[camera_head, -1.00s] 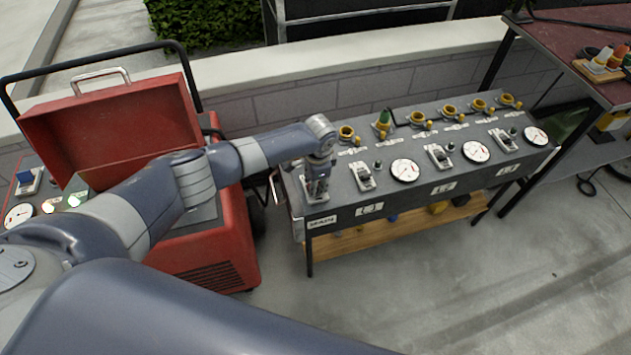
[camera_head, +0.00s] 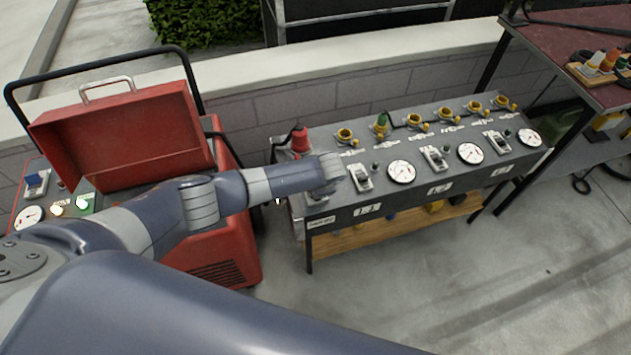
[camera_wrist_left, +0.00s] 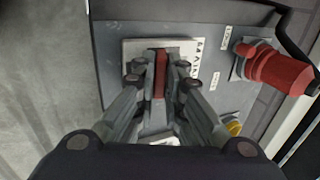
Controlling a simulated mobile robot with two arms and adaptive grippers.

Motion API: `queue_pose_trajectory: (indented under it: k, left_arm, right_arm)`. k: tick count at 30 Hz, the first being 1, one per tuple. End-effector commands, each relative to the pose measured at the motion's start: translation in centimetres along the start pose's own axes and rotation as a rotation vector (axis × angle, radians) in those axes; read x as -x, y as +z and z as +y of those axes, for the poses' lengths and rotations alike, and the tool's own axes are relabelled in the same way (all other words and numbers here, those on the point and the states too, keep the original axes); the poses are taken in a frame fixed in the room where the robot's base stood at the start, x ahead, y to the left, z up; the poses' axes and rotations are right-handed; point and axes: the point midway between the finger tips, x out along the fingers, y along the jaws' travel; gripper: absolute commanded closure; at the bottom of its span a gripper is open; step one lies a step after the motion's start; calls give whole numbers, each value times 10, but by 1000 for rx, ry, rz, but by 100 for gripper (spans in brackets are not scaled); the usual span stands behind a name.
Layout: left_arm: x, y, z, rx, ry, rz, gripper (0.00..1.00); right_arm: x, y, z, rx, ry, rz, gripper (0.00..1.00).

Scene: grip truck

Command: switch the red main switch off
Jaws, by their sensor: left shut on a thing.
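The red main switch (camera_wrist_left: 161,72) shows in the left wrist view as a narrow red lever on a pale plate with a "MAIN" label beside it. My left gripper (camera_wrist_left: 160,84) is over it, with one finger on each side of the lever, shut on it. In the head view my left arm reaches to the near left end of the grey panel (camera_head: 375,212). There my wrist hides the fingers and most of the switch. I cannot tell the lever's exact position. My right gripper is not in view.
A red plug (camera_head: 300,140) with a cable stands behind my wrist; it also shows in the left wrist view (camera_wrist_left: 278,70). Breakers and dials (camera_head: 401,172) line the panel to the right. An open red machine (camera_head: 125,140) stands left, a dark-red table (camera_head: 570,35) right.

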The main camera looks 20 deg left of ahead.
Motion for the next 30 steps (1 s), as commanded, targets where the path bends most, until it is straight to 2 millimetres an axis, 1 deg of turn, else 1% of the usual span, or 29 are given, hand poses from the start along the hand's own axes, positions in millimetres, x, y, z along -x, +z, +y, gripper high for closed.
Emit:
queue_pose_trajectory:
  k: [1, 7, 19, 20, 21, 22, 30]
  left_arm:
    - [1, 1, 3, -3, -20, -2, 100]
    - [0, 1, 6, -1, -91, -1, 100]
    - [0, 0, 6, 0, -105, 2, 100]
    - [0, 0, 6, 0, -105, 2, 83]
    - [0, 0, 6, 0, -104, 2, 74]
    - [0, 0, 6, 0, -104, 2, 70]
    - [0, 0, 7, -1, -103, 2, 70]
  right_arm:
    - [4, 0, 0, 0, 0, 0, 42]
    - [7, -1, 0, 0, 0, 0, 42]
    - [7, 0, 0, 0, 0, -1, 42]
    - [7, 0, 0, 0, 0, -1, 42]
    - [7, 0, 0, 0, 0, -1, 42]
    - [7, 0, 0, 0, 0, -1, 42]
    - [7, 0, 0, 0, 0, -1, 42]
